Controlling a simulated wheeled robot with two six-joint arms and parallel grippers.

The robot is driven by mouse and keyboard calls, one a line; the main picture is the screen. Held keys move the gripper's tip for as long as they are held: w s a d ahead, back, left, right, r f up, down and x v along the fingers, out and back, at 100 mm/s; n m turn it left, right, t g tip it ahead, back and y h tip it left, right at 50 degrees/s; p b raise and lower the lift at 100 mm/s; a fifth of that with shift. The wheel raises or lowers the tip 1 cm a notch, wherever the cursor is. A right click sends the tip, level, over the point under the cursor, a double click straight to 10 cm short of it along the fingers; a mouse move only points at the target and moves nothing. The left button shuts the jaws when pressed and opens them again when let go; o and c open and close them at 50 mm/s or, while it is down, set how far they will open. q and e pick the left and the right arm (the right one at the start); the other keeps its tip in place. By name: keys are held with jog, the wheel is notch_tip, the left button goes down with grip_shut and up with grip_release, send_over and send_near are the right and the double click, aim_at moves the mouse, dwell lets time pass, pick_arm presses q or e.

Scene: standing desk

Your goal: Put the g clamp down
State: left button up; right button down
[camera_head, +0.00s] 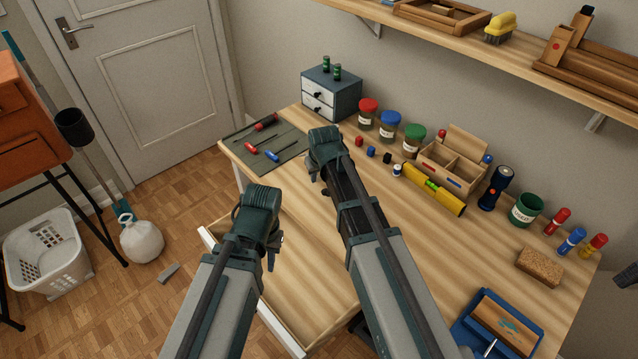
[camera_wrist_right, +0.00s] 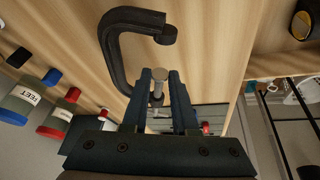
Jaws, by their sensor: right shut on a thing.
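The g clamp (camera_wrist_right: 112,50) is black with a curved frame and a metal screw, seen in the right wrist view. My right gripper (camera_wrist_right: 160,85) is shut on it around the screw, and the frame sticks out beyond the fingertips, over pale wood. In the head view my right gripper (camera_head: 324,150) is over the desk (camera_head: 330,235), near the tool mat; the clamp is mostly hidden there by the gripper. My left gripper (camera_head: 270,245) is lower left, over the desk's front-left side; its fingers are mostly hidden and its opening cannot be told.
A grey mat (camera_head: 285,150) with screwdrivers lies at the far left. Jars (camera_head: 390,126), a wooden organizer (camera_head: 468,150), a yellow level (camera_head: 434,189) and a torch (camera_head: 495,187) line the back. An open drawer (camera_head: 285,325) juts out at the front. The desk's middle is clear.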

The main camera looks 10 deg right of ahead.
aim_at(318, 188)
jog(key=shift+f+b, duration=1.5)
jog(key=shift+f, duration=0.2)
jog(key=shift+f, duration=0.2)
jog(key=c, duration=0.7)
grip_release()
jog(key=shift+r, duration=0.1)
jog(key=shift+r, duration=0.15)
jog(key=p+v, duration=1.1)
jog(key=v, duration=0.1)
jog(key=s+a+g, duration=0.1)
jog(key=s, duration=0.6)
jog(key=s+a+f+n+g+h, duration=0.1)
jog(key=s+a+g, duration=0.1)
jog(key=s, duration=0.5)
jog(key=s+a+g, duration=0.2)
jog(key=s, duration=0.4)
jog(key=shift+s+f, duration=0.3)
jog(key=shift+s, duration=0.1)
